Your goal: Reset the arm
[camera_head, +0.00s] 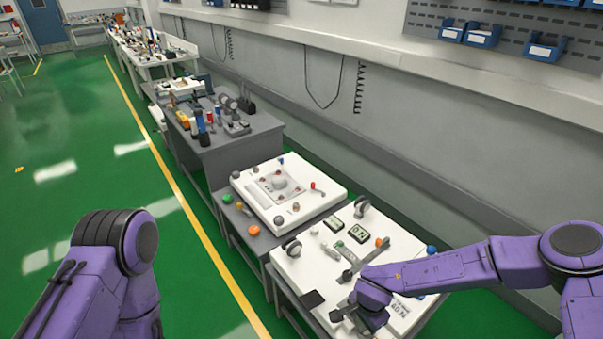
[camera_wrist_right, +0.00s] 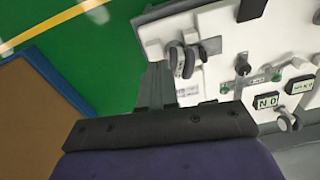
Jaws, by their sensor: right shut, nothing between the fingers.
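My right arm (camera_head: 440,272) reaches in from the right over the near white panel (camera_head: 300,268). Its purple wrist points down-left, with the dark right gripper (camera_head: 345,317) at the panel's front edge. In the right wrist view the gripper fingers (camera_wrist_right: 155,85) are shut together with nothing between them. They lie beside a dark knob (camera_wrist_right: 183,60) on the panel; whether they touch it I cannot tell. My left arm (camera_head: 110,265) shows at the lower left, folded, and its gripper is out of view.
The near panel carries a grey lever (camera_head: 352,262), an orange knob (camera_head: 382,242) and small displays (camera_head: 358,232). A second white panel (camera_head: 322,180) and a grey bench (camera_head: 230,145) stand behind. Green floor (camera_head: 80,120) is clear at left. A brown, blue-edged surface (camera_wrist_right: 40,115) shows in the wrist view.

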